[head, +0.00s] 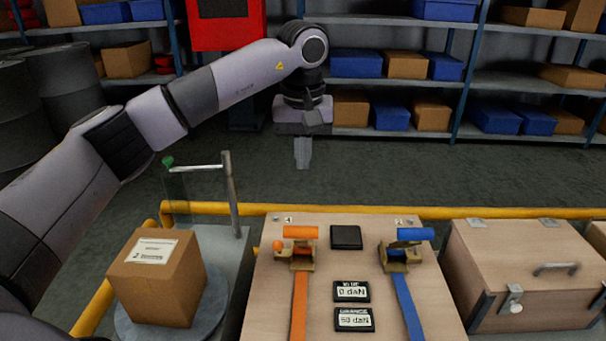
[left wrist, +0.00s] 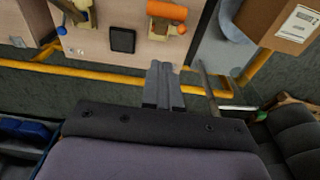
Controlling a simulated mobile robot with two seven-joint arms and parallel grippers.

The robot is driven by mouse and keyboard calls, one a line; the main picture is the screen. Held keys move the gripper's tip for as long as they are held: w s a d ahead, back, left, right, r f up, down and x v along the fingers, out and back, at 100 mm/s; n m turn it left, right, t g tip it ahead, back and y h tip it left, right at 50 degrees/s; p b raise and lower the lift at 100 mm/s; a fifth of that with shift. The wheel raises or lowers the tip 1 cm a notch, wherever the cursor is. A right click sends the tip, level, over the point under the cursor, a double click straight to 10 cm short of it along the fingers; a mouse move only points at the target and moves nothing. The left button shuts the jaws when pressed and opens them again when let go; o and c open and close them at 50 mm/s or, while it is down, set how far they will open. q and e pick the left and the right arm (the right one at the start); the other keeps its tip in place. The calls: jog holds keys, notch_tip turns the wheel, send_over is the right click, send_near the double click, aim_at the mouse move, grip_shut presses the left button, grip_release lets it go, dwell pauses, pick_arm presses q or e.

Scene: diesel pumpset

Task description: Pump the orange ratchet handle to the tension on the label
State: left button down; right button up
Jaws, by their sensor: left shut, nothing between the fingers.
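The orange ratchet handle (head: 300,232) lies across its brass-coloured ratchet on the left of a wooden board (head: 268,315), with an orange strap (head: 299,310) running toward me. It also shows in the left wrist view (left wrist: 167,11). A plate marked ORANGE (head: 354,319) seems to read 50 daN, though the print is small. A plate marked BLUE (head: 351,291) reads 0 daN. My left gripper (head: 303,164) is shut and empty, pointing down in the air beyond the board's far edge, apart from the orange handle; it also shows in the left wrist view (left wrist: 165,68). My right gripper is out of view.
A blue ratchet handle (head: 415,234) sits on the board's right side, and a black square (head: 346,237) lies between the ratchets. A carton (head: 158,278) and a grey post (head: 231,195) stand left. A wooden chest (head: 528,270) stands right. A yellow rail (head: 470,213) runs behind.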

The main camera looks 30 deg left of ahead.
pick_arm(q)
send_over(302, 238)
jog(key=w+a, duration=0.2)
jog(key=w, duration=0.2)
notch_tip(302, 238, down, 9)
jog(key=shift+s+d+f, duration=0.35)
jog(key=shift+s+f, duration=0.25)
jog(key=shift+f, duration=0.1)
jog(key=shift+s+d+f+p, duration=0.15)
jog(key=shift+s+f+p, duration=0.15)
jog(key=shift+f, duration=0.2)
jog(key=shift+s+f, duration=0.1)
jog(key=shift+f, duration=0.15)
